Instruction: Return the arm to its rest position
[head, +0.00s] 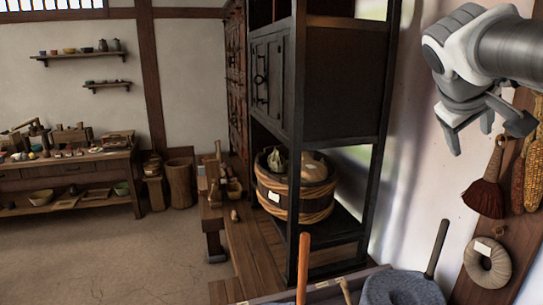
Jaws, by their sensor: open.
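My gripper (488,132) is at the upper right of the head view, at the end of my grey and white arm (508,48), which comes in from the right edge. Its fingers are apart, pointing downward, and I see nothing between them. It hangs in the air in front of the pale wall, above and left of the hanging red-brown brush (483,196). I cannot tell how far it is from the wall. The rest of my arm is out of view.
A dark shelf cabinet (340,85) holding a wooden tub (290,205) stands at the centre. A cluttered workbench (70,165) stands at the left. The floor (130,255) at lower left is clear.

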